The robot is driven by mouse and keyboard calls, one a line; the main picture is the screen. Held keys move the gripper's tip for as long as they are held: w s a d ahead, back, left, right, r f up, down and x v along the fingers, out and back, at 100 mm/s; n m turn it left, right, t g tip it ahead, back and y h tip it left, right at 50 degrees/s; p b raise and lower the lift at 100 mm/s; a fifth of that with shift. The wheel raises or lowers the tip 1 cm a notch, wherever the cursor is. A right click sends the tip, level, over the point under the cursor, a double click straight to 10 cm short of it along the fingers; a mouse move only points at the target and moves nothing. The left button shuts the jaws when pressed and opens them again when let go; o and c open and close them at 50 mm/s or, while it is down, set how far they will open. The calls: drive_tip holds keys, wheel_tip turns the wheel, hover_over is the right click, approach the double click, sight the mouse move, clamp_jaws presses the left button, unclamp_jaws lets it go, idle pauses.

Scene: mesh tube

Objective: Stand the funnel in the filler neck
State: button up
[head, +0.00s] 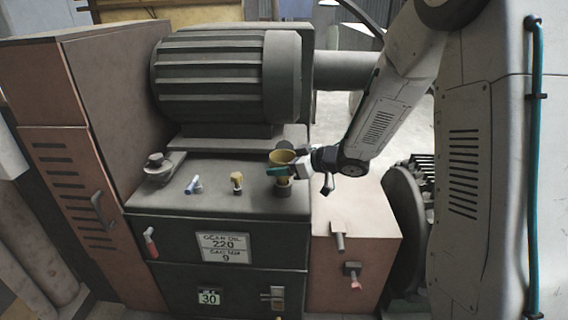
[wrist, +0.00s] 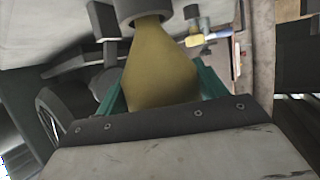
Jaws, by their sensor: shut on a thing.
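The yellow funnel (head: 283,156) is upright above the machine's dark top, wide mouth up. My gripper (head: 279,171) is shut on it, with a teal finger across its side in the head view. In the wrist view the funnel (wrist: 160,70) sits between the teal fingers of my gripper (wrist: 158,88). The filler neck (head: 284,188) is a short dark cylinder directly below the funnel. In the wrist view the funnel's narrow end meets the neck's grey ring (wrist: 138,10). The spout tip is hidden, so I cannot tell how deep it sits.
A yellow fitting (head: 237,178) and a blue-and-white fitting (head: 194,185) stand on the machine top to the left. The large ribbed motor (head: 225,75) rises behind. A brown box (head: 350,250) with fittings is at the right.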

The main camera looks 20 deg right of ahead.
drive_tip(key=shift+f, duration=0.2)
drive_tip(key=o, duration=1.1)
drive_tip(key=v, duration=0.7)
drive_tip(key=shift+s+d+r, duration=0.2)
drive_tip(key=shift+s+d, duration=0.05)
drive_tip(key=shift+s, duration=0.05)
